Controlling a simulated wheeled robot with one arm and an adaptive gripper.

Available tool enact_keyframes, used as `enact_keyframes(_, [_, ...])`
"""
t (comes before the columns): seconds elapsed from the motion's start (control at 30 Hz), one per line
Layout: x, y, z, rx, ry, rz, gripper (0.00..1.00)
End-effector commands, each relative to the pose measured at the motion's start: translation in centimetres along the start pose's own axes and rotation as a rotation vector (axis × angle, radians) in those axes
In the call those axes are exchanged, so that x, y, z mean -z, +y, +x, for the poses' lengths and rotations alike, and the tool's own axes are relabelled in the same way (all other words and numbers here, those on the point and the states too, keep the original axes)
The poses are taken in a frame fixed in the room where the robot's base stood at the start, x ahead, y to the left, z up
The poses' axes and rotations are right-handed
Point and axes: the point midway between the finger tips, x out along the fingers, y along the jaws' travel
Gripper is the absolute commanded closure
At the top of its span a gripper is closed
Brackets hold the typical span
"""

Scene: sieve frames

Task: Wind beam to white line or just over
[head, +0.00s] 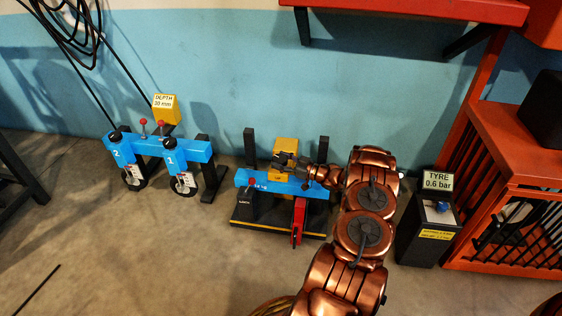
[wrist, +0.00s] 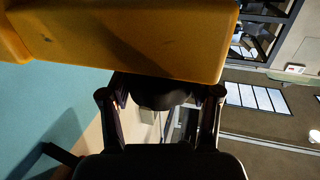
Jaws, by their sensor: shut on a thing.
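A blue beam (head: 315,188) lies across a black stand (head: 262,223) in the middle of the head view, with small white marks on its front. A yellow block (head: 286,146) stands behind the beam. My gripper (head: 284,162) is at the block's front, just above the beam. In the wrist view my gripper (wrist: 160,105) has its two fingers on either side of a dark rounded knob (wrist: 158,92) and is shut on it. The knob sits under a large yellow body (wrist: 130,40). I cannot make out the white line or the beam's height against it.
A red lever (head: 298,222) hangs in front of the stand. A blue frame (head: 150,146) with two small wheels stands left. A black TYRE box (head: 430,230) and an orange rack (head: 500,150) stand right. The floor in front is mostly clear.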

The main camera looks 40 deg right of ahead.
Motion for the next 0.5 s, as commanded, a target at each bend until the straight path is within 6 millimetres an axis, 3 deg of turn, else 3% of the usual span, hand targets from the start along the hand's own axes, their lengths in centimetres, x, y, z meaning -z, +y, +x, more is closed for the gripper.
enact_keyframes(0.5, [0.29, -0.19, 0.07, -0.186, -0.004, 0.005, 0.72])
